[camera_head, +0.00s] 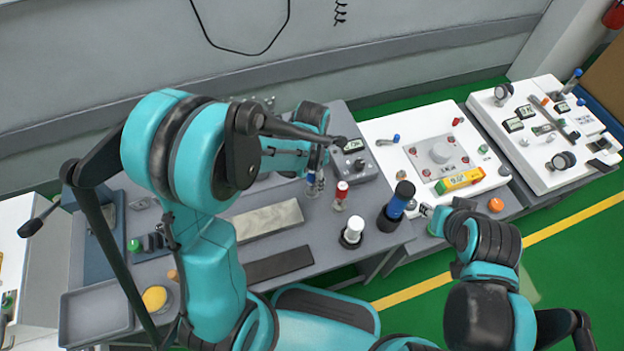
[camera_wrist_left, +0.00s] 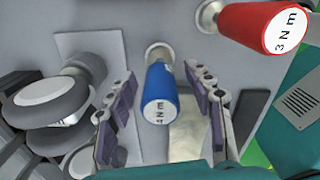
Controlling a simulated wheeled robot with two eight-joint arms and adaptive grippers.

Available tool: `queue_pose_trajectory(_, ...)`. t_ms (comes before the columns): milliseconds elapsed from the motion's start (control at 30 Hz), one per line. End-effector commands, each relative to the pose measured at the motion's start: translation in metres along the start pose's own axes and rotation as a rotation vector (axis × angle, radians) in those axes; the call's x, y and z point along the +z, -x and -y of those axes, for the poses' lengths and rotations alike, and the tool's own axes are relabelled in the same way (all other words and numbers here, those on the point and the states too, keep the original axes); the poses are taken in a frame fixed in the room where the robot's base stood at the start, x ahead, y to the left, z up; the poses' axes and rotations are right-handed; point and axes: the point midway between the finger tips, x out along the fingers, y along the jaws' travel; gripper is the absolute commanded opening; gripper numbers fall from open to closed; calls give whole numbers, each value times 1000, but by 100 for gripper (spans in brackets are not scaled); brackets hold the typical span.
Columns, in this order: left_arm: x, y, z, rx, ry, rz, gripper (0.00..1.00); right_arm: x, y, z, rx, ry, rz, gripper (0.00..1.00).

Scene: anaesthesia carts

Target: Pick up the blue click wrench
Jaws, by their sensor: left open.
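The blue click wrench (camera_wrist_left: 161,92) stands between the two spread fingers of my left gripper (camera_wrist_left: 160,78) in the left wrist view, with gaps on both sides. Its white labelled end faces the camera. In the head view the blue wrench (camera_head: 311,180) stands on the grey cart, partly covered by my left gripper (camera_head: 316,166). The left gripper is open and holds nothing. My right gripper (camera_head: 428,211) is by the right-hand cart's front edge; its fingers are too small to read.
A red wrench marked 3 N m (camera_wrist_left: 268,26) stands close to the blue one; it also shows in the head view (camera_head: 342,190). A white-topped tool (camera_head: 354,228) and a black-and-blue one (camera_head: 398,200) stand to the right. A grey box (camera_head: 352,160) sits behind.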

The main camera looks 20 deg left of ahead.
Motion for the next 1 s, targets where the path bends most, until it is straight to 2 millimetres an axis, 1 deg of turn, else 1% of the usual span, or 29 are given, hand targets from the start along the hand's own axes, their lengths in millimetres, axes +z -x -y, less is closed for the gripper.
queue_pose_trajectory(33,0,1,0,0,0,0,49,0,0,0,0,0,0,40)
queue_pose_trajectory(67,0,1,0,0,0,0,42,0,0,0,0,0,0,40)
queue_pose_trajectory(100,0,1,0,0,0,0,31,0,0,0,0,0,0,40)
queue_pose_trajectory(167,0,1,0,0,0,0,15,0,0,0,0,0,0,40)
queue_pose_trajectory(200,0,1,0,0,0,0,5,0,0,0,0,0,0,40)
queue_pose_trajectory(233,0,1,0,0,0,0,0,0,0,0,0,0,0,40)
queue_pose_trajectory(533,0,1,0,0,0,0,0,0,1,0,0,0,0,40)
queue_pose_trajectory(667,0,7,0,0,0,0,0,-2,3,0,0,0,0,40)
queue_pose_trajectory(767,0,18,0,0,0,0,0,-6,8,0,0,0,0,40)
queue_pose_trajectory(867,0,34,0,0,0,0,0,-11,15,0,0,0,0,40)
queue_pose_trajectory(933,0,49,0,0,0,0,0,-15,21,0,0,0,0,40)
queue_pose_trajectory(1000,15,54,7,0,-5,0,0,-17,23,0,0,0,0,40)
